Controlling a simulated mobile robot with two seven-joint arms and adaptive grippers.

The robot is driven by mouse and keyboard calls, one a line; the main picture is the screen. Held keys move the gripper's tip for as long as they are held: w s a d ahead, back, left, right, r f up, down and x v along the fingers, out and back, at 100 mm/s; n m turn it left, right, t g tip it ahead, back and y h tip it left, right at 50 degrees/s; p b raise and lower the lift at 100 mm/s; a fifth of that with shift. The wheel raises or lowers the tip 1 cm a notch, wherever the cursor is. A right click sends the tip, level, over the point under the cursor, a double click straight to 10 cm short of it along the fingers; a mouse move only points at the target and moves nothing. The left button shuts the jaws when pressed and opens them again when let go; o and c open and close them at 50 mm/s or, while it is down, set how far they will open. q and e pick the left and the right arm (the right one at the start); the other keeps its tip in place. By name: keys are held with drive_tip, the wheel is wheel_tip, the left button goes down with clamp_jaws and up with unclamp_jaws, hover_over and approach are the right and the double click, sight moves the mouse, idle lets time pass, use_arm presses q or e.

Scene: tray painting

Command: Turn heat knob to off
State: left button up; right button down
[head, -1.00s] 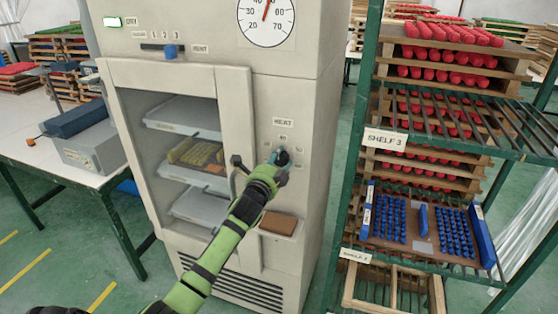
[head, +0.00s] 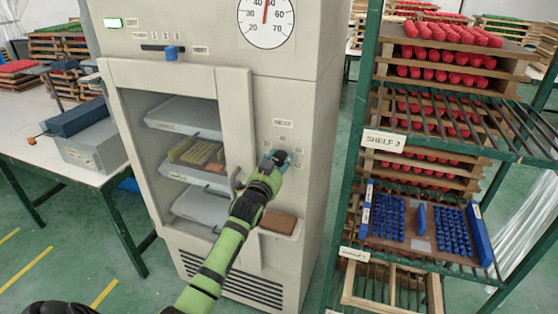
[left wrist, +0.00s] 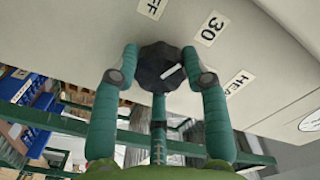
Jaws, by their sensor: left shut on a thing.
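The heat knob is a dark, faceted knob with a white pointer line, on the cabinet's front in the left wrist view (left wrist: 152,60). The line slants to the right in that view, not toward the "OFF" label. My left gripper (left wrist: 160,68) has its teal fingers on both sides of the knob, shut on it. In the head view my left gripper (head: 276,160) is below the HEAT label (head: 283,123) and hides most of the knob.
The cabinet (head: 310,110) has a glass door with a handle (head: 236,178) close to my gripper. A brown block (head: 278,223) juts out below the knob. A green shelf rack (head: 366,100) stands at the right, and a white table (head: 70,172) at the left.

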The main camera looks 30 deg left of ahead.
use_arm(q)
drive_tip(key=n+p, duration=0.1)
drive_tip(key=n, duration=0.6)
drive_tip(key=shift+f, duration=0.15)
drive_tip(key=shift+f+n+p, duration=0.2)
drive_tip(key=shift+n+p, duration=0.1)
drive_tip(key=shift+n, duration=1.2)
drive_tip(key=shift+d+f, duration=0.15)
drive_tip(key=shift+f, duration=0.05)
drive_tip(key=o, duration=1.1)
drive_tip(key=shift+o, duration=0.2)
drive_tip(key=shift+r, duration=0.15)
drive_tip(key=shift+r, duration=0.1)
drive_tip(key=v, duration=1.2)
